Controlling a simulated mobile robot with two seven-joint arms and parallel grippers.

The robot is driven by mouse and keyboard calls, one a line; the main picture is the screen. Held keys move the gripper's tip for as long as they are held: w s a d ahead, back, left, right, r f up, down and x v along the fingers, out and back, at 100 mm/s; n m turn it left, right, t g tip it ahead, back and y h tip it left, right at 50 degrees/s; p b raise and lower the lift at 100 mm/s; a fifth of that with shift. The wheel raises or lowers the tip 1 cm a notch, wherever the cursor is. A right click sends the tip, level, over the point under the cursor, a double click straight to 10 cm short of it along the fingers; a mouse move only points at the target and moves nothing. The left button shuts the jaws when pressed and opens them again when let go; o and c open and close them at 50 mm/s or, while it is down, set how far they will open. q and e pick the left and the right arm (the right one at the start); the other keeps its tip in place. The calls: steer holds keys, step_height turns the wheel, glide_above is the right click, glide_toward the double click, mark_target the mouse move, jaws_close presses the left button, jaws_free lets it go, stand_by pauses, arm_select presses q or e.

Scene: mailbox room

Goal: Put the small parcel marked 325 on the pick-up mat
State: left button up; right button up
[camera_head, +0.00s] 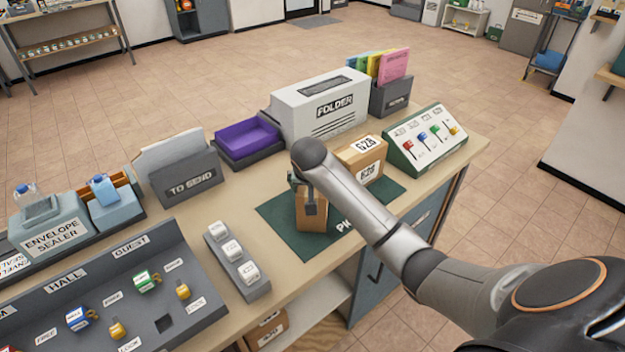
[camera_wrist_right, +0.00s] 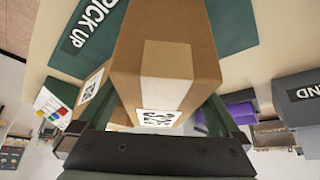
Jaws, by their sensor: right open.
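A small brown parcel (camera_head: 312,218) stands upright on the dark green pick-up mat (camera_head: 285,238), near its middle. In the right wrist view this parcel (camera_wrist_right: 165,55) fills the centre, and its white label looks like 325, seen upside down and partly hidden. My right gripper (camera_head: 306,188) is at the parcel's top, partly hidden by my arm. In the right wrist view its open fingers (camera_wrist_right: 160,118) lie on either side of the parcel's label end. My left gripper is not in view.
The folder machine (camera_head: 318,108), purple tray (camera_head: 246,138) and sloped key panel (camera_head: 432,140) stand around the mat. A grey block with white stamps (camera_head: 238,262) lies left of it.

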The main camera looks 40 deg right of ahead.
steer(key=v, duration=0.9)
steer(key=shift+s+r, duration=0.15)
steer(key=shift+r, duration=0.1)
